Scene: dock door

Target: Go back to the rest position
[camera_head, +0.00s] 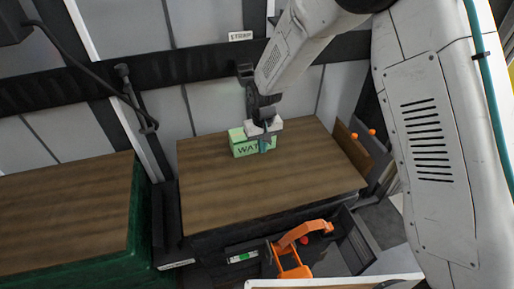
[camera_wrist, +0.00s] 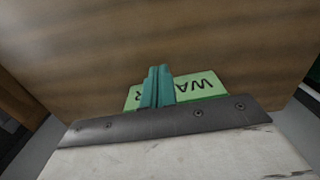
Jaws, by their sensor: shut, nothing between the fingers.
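My gripper (camera_head: 265,145) is over the far part of a brown wooden top, close to a green box (camera_head: 240,146) with dark lettering that begins "WAT". In the head view the gripper covers part of the box and its lettering. In the wrist view the teal fingers (camera_wrist: 158,86) are together with nothing between them, in front of the green box (camera_wrist: 205,86). I cannot tell whether the fingers touch the box.
The wooden top (camera_head: 230,197) is otherwise clear. An open drawer (camera_head: 352,245) below its front edge has an orange object (camera_head: 295,250) by it. A second wooden top (camera_head: 60,215) with a green side stands left. A dark cable (camera_head: 85,70) hangs at the wall.

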